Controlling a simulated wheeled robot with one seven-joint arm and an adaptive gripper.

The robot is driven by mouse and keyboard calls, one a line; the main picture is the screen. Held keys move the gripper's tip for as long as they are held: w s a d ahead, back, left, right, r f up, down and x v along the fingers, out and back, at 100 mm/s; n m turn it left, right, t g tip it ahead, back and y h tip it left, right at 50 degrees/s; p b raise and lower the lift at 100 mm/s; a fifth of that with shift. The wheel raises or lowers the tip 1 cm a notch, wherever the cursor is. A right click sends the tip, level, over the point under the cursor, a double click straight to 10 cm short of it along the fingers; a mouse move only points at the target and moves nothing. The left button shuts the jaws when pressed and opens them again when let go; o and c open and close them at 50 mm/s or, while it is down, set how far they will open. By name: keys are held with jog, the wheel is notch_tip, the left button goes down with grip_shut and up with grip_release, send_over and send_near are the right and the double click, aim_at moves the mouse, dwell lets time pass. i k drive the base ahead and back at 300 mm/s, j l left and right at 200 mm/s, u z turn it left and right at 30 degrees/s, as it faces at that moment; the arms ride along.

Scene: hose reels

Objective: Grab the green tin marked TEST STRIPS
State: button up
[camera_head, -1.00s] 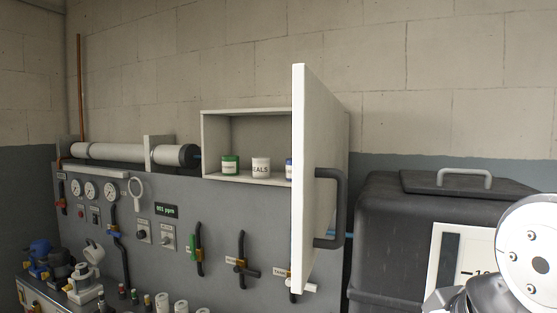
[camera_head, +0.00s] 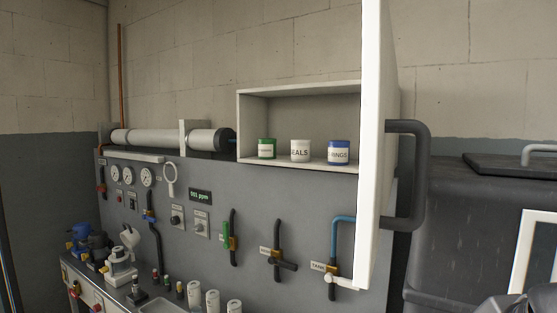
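A small green tin (camera_head: 267,148) with a white label stands upright at the left end of the shelf inside the open cabinet (camera_head: 300,90). Its label is too small to read. A white tin (camera_head: 301,151) whose label shows "EALS" stands to its right, and a blue tin (camera_head: 339,152) with a label ending in "INGS" stands further right. The three stand apart in a row. My gripper is not in view; only a dark piece, perhaps of my arm, shows at the bottom right corner.
The white cabinet door (camera_head: 376,150) with its dark handle (camera_head: 415,175) stands open, sticking out at the cabinet's right. Below is a grey panel with gauges (camera_head: 147,177) and valves (camera_head: 230,236). A black tank (camera_head: 460,230) stands right. The space before the green tin looks clear.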

aim_at(266, 147)
jog(key=j+u, duration=0.15)
jog(key=u, duration=0.25)
jog(key=j+u, duration=0.1)
jog(key=u, duration=0.35)
jog(key=i+j+u, duration=0.1)
jog(key=u, duration=0.3)
jog(key=i+j+u, duration=0.1)
jog(key=u, duration=0.35)
jog(key=i+u, duration=0.1)
jog(key=u, duration=0.3)
jog(key=i+z, duration=0.1)
jog(key=i, duration=0.25)
jog(key=i+j+z, duration=0.1)
jog(key=i, duration=0.25)
jog(key=i+z, duration=0.2)
jog(key=z, duration=0.2)
jog(key=i+z, duration=0.15)
jog(key=z, duration=0.2)
jog(key=i+j+z, duration=0.15)
jog(key=z, duration=0.25)
jog(key=i+j+z, duration=0.15)
jog(key=z, duration=0.25)
jog(key=i+z, duration=0.1)
jog(key=z, duration=0.35)
jog(key=i+j+z, duration=0.1)
jog(key=z, duration=0.35)
jog(key=i+j+z, duration=0.1)
jog(key=z, duration=0.35)
